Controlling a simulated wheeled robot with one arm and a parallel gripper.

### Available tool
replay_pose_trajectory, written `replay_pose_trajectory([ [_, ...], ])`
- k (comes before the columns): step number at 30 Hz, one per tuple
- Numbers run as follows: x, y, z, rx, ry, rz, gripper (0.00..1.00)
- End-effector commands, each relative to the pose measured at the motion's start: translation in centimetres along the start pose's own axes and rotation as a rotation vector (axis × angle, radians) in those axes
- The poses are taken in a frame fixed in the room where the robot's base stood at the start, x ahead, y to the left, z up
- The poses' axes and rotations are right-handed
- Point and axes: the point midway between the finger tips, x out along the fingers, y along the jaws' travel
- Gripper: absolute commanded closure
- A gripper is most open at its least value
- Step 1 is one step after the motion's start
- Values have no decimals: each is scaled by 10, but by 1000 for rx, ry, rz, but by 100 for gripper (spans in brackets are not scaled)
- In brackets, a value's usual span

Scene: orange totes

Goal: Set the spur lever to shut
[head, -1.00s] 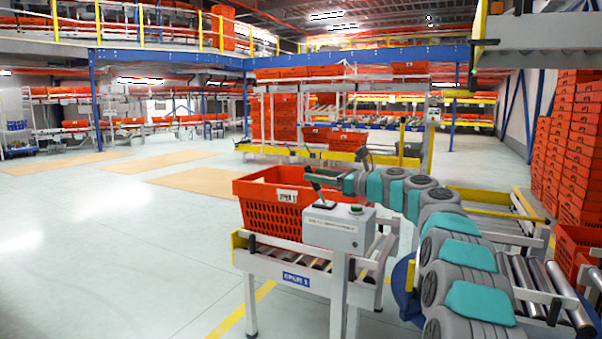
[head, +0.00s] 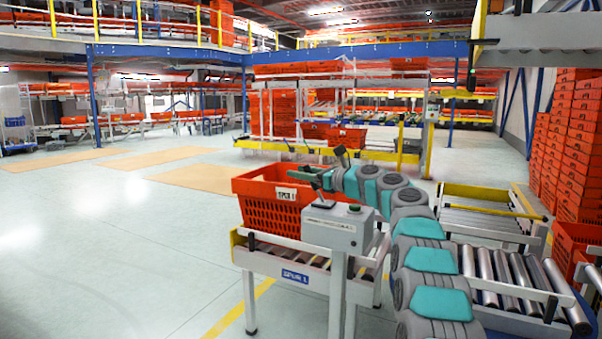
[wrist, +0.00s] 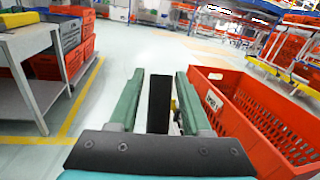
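The spur lever is a dark handle (head: 318,192) standing on top of a grey control box (head: 337,230) and leaning to the left in the head view. The box is on a post beside the roller stand labelled SPUR 1 (head: 295,276). My gripper (head: 308,174) is at the lever's upper end. In the wrist view the gripper (wrist: 160,78) has its two green fingers apart, with the dark handle (wrist: 159,104) between them. Narrow gaps show on both sides of the handle, so the fingers are not closed on it. The handle's lower part is hidden there.
An orange tote (head: 265,205) labelled SPUR 1 sits on the roller stand, close behind the box and on the gripper's right in the wrist view (wrist: 262,125). Conveyor rollers (head: 510,275) lie to the right. The floor at left (head: 110,250) is clear.

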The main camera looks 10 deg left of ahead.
Motion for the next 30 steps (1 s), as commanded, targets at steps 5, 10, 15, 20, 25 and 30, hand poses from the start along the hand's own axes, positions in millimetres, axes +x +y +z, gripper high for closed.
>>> replay_pose_trajectory([
  [5, 0, 0, 0, 0, 0, 0, 73],
  [10, 0, 0, 0, 0, 0, 0, 92],
  [15, 0, 0, 0, 0, 0, 0, 100],
  [20, 0, 0, 0, 0, 0, 0, 100],
  [25, 0, 0, 0, 0, 0, 0, 100],
  [30, 0, 0, 0, 0, 0, 0, 100],
])
